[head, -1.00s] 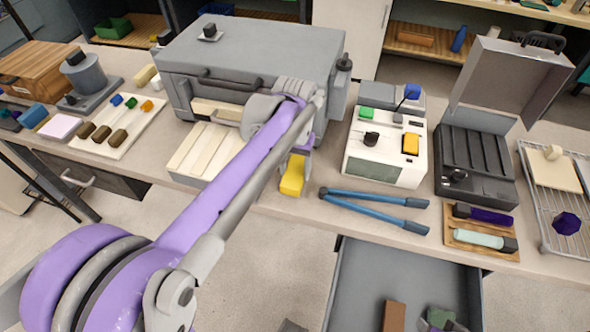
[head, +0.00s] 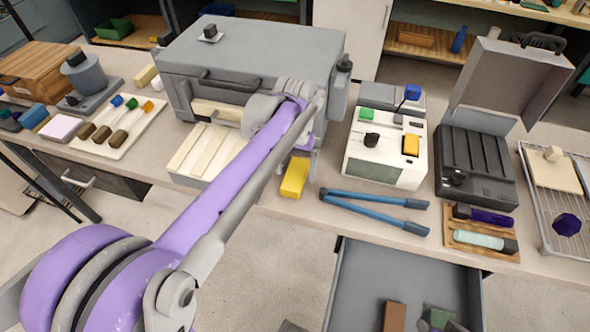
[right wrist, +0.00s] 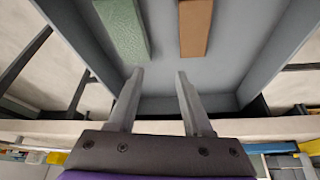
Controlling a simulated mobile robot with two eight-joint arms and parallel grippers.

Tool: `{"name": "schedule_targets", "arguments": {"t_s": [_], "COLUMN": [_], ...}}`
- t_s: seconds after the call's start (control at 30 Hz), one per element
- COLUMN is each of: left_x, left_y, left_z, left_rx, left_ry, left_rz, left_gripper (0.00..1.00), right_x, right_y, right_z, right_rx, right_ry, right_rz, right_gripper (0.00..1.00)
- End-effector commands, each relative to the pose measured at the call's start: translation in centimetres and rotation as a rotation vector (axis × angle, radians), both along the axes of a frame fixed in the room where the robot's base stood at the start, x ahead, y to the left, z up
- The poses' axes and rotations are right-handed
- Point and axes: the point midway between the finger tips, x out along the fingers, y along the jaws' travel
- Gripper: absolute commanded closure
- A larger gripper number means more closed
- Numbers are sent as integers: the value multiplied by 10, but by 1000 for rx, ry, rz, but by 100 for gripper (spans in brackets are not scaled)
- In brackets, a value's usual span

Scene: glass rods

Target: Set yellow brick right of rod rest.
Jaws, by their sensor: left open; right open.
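The yellow brick (head: 294,177) lies on the bench near its front edge, to the right of a cream, grooved slab (head: 205,151) that looks like the rod rest. My left gripper (head: 302,150) is just above and behind the brick, open, with a small gap showing between them. My left arm hides part of the gripper and the slab's right end. My right gripper (right wrist: 157,75) is open and empty in the right wrist view, over the open drawer.
Blue-handled tongs (head: 375,207) lie right of the brick. A grey kiln-like box (head: 250,50) stands behind the slab. A white device (head: 385,155) stands behind the tongs. The open drawer (head: 365,275) below holds a brown block (head: 394,316) and a green one (head: 438,318).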

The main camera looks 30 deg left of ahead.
Motion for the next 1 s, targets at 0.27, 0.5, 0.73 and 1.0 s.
{"name": "schedule_targets", "arguments": {"t_s": [0.27, 0.5, 0.73, 1.0], "left_x": [0, 0, -7, -79], "left_y": [0, 0, -4, -41], "left_z": [58, 100, 110, 41], "left_rx": [0, 0, 3, 29], "left_ry": [0, 0, -17, -208], "left_rz": [0, 0, -11, -117], "left_gripper": [8, 8, 8, 8], "right_x": [1, 1, 2, 1], "right_y": [0, 0, 0, 0], "right_z": [10, 15, 17, 17], "right_rx": [0, 0, 0, 0], "right_ry": [-3, -5, -5, -5], "right_rz": [0, 0, 0, 0], "right_gripper": [50, 50, 50, 50]}}
